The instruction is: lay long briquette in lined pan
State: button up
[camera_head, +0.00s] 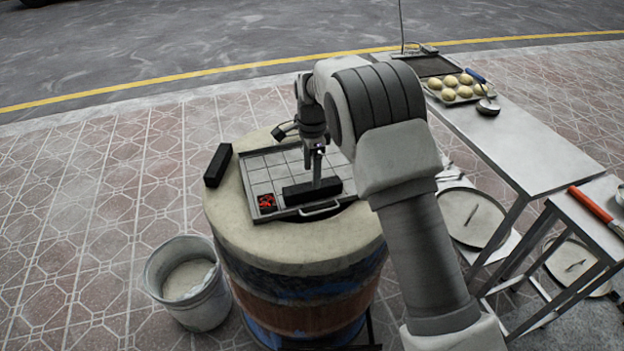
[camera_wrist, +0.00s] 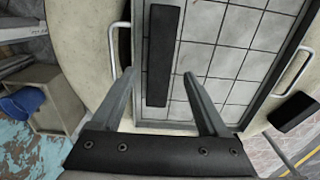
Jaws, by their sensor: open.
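The lined pan (camera_head: 252,163) is a shallow metal tray with a pale tiled floor and handles, lying on top of the barrel oven. A long black briquette (camera_head: 298,194) lies flat in it along the front wall; it also shows in the wrist view (camera_wrist: 163,50). My gripper (camera_wrist: 159,74) is open, its fingertips on either side of this briquette's width in the picture. In the head view my gripper (camera_head: 316,181) is right at the briquette; I cannot tell whether it touches. A second black block (camera_head: 217,165) sits on the barrel's left rim, outside the pan.
A red-and-black glowing lump (camera_head: 267,203) is in the pan's front left corner. The barrel oven (camera_head: 300,265) has a pale round top. A bucket (camera_head: 187,283) stands at its left. Metal tables (camera_head: 530,160) with a tray of buns (camera_head: 459,87) stand to the right.

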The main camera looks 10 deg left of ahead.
notch_tip(320, 180, up, 8)
jog(key=s+d+r+n+t+y, duration=0.1)
jog(key=s+d+r+n, duration=0.2)
jog(key=s+d+r, duration=0.4)
jog(key=s+d+r+n+t, duration=0.15)
jog(key=s+d+r, duration=0.25)
jog(key=d+r, duration=0.55)
jog(key=s+d+n+t, duration=0.1)
jog(key=s+d+n, duration=0.1)
jog(key=s, duration=0.5)
jog(key=s+d+f+n+t, duration=0.1)
jog(key=s+d+n, duration=0.2)
jog(key=s+d, duration=0.2)
jog(key=s+d+f+n+t+h, duration=0.1)
jog(key=s+d, duration=0.3)
jog(key=s, duration=0.5)
jog(key=shift+n, duration=0.75)
jog(key=shift+a+r+p, duration=0.1)
jog(key=shift+r+p, duration=0.4)
jog(key=shift+p, duration=0.25)
